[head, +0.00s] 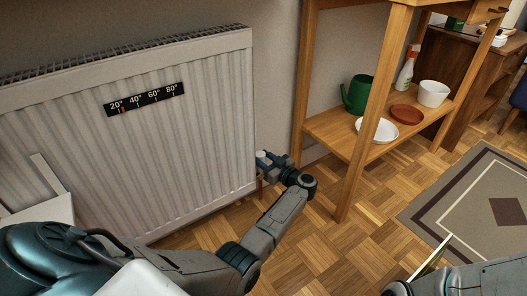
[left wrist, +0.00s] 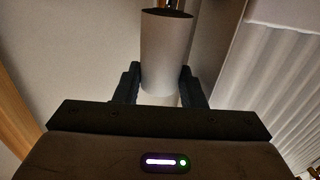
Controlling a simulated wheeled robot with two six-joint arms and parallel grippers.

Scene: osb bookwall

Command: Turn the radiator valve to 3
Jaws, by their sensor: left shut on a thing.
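The radiator valve is a pale cylindrical knob (left wrist: 166,48) in the left wrist view, standing between the fingers of my left gripper (left wrist: 160,84). The fingers are shut on its sides. In the head view the valve (head: 261,154) shows small at the right end of the white radiator (head: 150,135), partly hidden by my left gripper (head: 265,160). No numbers or pointer on the knob can be read in either view. My right arm shows at the bottom right of the head view; its gripper is outside the picture.
A black temperature strip (head: 144,99) with a red mark near 20° is on the radiator. A wooden shelf (head: 335,130) stands right of the valve, holding a green watering can (head: 358,94), bowls and a spray bottle (head: 406,70). Parquet floor and a rug (head: 470,200) lie in front.

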